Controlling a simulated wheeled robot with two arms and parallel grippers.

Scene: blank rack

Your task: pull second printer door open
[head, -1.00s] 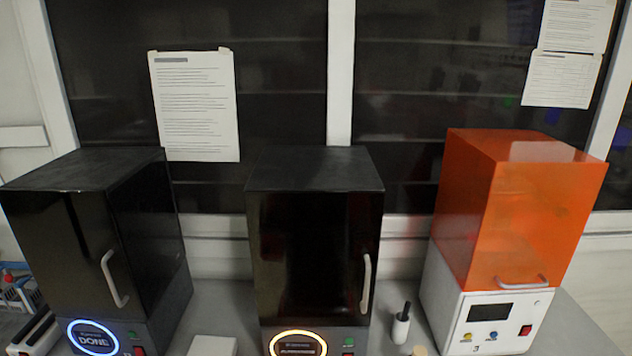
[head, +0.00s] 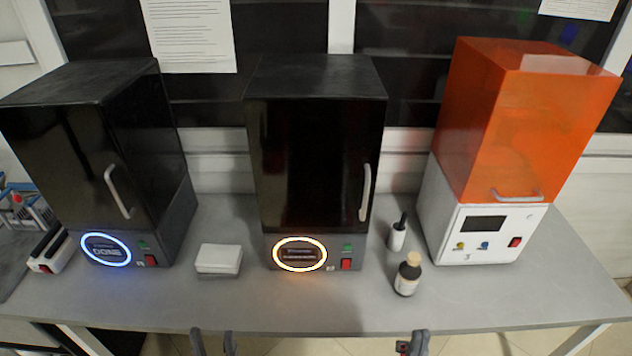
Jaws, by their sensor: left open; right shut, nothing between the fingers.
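The middle black printer (head: 315,170) stands on the grey table and is the second from the left. Its dark glossy door looks closed, with a pale vertical handle (head: 365,192) on the door's right side. An orange-lit ring display (head: 300,254) glows on its base. My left gripper (head: 213,344) is open and empty at the bottom edge, in front of the table. My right gripper (head: 414,344) is shut and empty at the bottom edge, also in front of the table. Both are well below the handle and apart from the printer.
A black printer (head: 85,150) with a blue "DONE" ring stands left, and an orange-hooded machine (head: 525,120) right. A white box (head: 218,258), a brown bottle (head: 407,275) and a small white bottle (head: 397,236) stand on the table (head: 330,315). The table's front strip is mostly clear.

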